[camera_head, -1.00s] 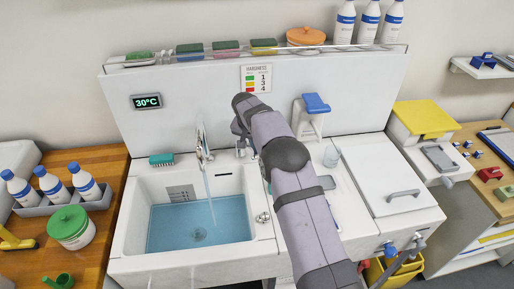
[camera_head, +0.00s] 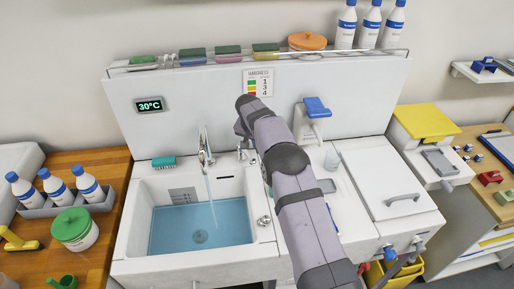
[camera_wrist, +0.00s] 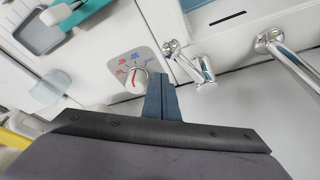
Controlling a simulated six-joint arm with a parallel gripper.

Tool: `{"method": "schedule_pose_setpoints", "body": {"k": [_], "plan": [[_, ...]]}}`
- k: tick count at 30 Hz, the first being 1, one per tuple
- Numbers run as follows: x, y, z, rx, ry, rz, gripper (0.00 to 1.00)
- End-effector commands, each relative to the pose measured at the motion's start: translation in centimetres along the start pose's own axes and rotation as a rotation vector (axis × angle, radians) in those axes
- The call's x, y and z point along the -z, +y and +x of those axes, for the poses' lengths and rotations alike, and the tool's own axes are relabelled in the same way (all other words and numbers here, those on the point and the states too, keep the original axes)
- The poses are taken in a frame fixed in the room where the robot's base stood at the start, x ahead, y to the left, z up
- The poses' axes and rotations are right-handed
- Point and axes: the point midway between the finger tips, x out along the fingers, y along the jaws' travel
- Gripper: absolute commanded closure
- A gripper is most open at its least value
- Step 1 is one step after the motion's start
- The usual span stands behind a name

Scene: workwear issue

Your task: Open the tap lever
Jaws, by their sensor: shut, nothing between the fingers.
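The chrome tap spout (camera_head: 205,155) stands at the back of the sink, with a stream of water falling from it into the basin. In the wrist view the spout (camera_wrist: 285,52) is at the upper right. The chrome lever (camera_wrist: 188,62) is beside it, left of the spout there; it seems to be the small chrome fitting (camera_head: 243,150) in the head view. My gripper (camera_wrist: 162,88) is shut and empty, its tips close beside the lever; I cannot tell whether they touch. In the head view my arm hides the fingertips.
A dial with coloured marks (camera_wrist: 135,82) sits just left of my fingertips. The sink (camera_head: 140,225) holds blue water. A teal brush (camera_head: 164,161) lies on the back ledge.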

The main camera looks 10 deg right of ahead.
Motion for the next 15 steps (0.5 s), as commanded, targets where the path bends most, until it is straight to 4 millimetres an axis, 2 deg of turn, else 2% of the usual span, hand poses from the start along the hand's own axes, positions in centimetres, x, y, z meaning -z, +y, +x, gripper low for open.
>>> {"method": "schedule_pose_setpoints", "body": {"k": [10, 15], "plan": [[1.8, 0.2, 0.1, 0.001, 0.001, 0.0, 1.0], [1.6, 0.0, -1.7, 0.003, 0.003, -0.001, 1.0]]}}
